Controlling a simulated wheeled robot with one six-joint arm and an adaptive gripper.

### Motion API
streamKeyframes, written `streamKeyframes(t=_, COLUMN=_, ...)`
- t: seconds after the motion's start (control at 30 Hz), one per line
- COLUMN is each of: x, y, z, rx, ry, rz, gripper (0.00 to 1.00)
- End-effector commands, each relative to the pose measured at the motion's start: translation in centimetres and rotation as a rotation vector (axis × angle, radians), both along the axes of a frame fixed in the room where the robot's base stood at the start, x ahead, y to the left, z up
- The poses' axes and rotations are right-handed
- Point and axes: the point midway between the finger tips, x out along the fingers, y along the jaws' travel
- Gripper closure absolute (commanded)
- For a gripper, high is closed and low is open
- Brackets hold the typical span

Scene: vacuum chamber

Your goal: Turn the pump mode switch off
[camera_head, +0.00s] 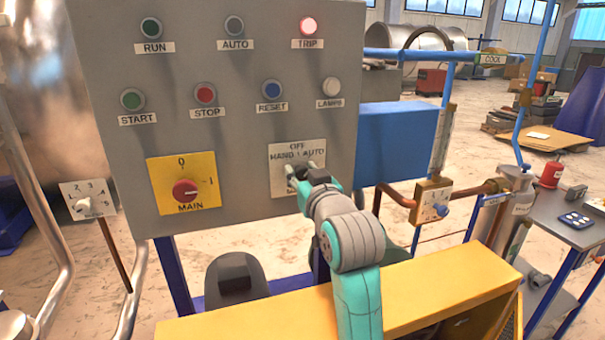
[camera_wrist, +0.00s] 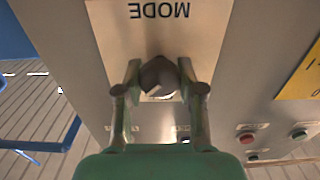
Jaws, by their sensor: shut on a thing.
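The pump mode switch is a dark knob (camera_wrist: 158,74) on a pale plate (camera_head: 283,182) marked OFF, HAND and AUTO, at the lower right of the grey panel. In the wrist view the plate appears upside down, with the word MODE (camera_wrist: 158,11) above the knob. My gripper (camera_wrist: 159,90) has one finger on each side of the knob and is shut on it. In the head view my gripper (camera_head: 304,173) and wrist cover most of the knob. I cannot tell which mark the knob points to.
The grey panel (camera_head: 232,105) also has a red MAIN knob (camera_head: 185,189) on a yellow plate, and several buttons and lamps; the TRIP lamp (camera_head: 308,26) glows red. A blue box (camera_head: 398,140) and copper pipe (camera_head: 397,197) lie right of the plate.

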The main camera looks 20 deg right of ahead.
Motion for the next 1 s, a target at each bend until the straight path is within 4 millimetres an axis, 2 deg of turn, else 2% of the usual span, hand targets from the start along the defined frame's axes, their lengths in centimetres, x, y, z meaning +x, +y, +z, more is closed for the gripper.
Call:
streamKeyframes(t=0.27, x=0.00, y=0.07, z=-0.01, rx=-0.155, ry=0.000, rz=0.000, gripper=0.97)
streamKeyframes(t=0.7, x=0.00, y=0.22, z=-0.07, rx=-0.519, ry=0.000, rz=0.001, gripper=0.97)
streamKeyframes(t=1.0, x=0.00, y=0.28, z=-0.11, rx=-0.688, ry=0.000, rz=0.001, gripper=0.97)
